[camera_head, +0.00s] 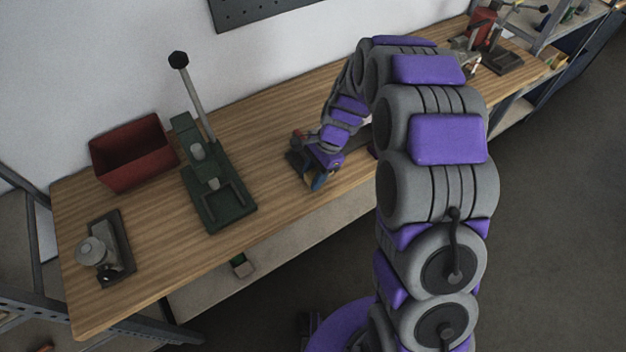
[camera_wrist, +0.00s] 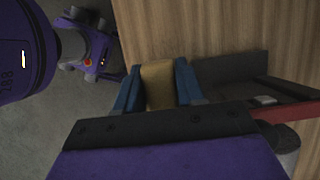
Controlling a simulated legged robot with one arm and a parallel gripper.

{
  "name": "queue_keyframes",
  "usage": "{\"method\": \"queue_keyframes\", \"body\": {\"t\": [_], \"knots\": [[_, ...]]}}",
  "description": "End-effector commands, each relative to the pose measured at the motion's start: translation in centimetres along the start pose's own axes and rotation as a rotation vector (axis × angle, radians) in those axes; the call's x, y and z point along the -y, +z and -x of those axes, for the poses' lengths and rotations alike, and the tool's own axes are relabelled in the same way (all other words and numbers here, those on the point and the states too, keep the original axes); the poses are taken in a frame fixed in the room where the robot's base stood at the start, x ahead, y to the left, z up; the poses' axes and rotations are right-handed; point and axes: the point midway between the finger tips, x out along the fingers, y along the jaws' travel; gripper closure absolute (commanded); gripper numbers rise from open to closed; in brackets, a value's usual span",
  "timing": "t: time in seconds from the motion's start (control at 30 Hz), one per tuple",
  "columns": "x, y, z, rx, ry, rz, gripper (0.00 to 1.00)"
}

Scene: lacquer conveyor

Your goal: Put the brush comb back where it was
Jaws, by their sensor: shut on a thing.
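My gripper (camera_head: 319,179) is over the front part of the wooden bench, and its fingers look blue. In the wrist view, the fingers of my gripper (camera_wrist: 157,88) are shut on a tan block-like piece (camera_wrist: 158,86), which I take to be the brush comb. Its lower part is hidden by the gripper body. In the head view, the held piece is too small and covered to make out. I cannot tell whether it touches the bench.
A dark fixture (camera_wrist: 262,68) with a red part lies right beside the fingers. The wooden bench (camera_head: 270,115) also holds a green lever press (camera_head: 222,200), a red bin (camera_head: 130,155) and a small grey device on a dark base (camera_head: 120,240). Bare wood lies between press and gripper.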

Motion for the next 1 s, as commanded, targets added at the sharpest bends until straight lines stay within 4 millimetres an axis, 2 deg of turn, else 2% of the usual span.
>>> {"method": "queue_keyframes", "body": {"t": [0.03,0.13,0.47,0.5,0.57,0.87,1.0], "knots": [[-0.1,-0.4,-1.0,0.001,0.002,0.0,0.9],[0.0,-0.8,-2.0,0.0,0.001,0.001,0.9],[0.0,-0.9,-2.1,-0.001,0.0,0.001,0.9],[0.0,-0.9,-2.1,-0.001,-0.001,0.001,0.59],[0.0,-0.9,-2.1,-0.001,-0.001,0.001,0.53],[0.0,-0.9,-2.1,-0.001,-0.001,0.001,0.51],[0.0,-0.8,-1.4,-0.001,-0.001,0.0,0.51]]}}
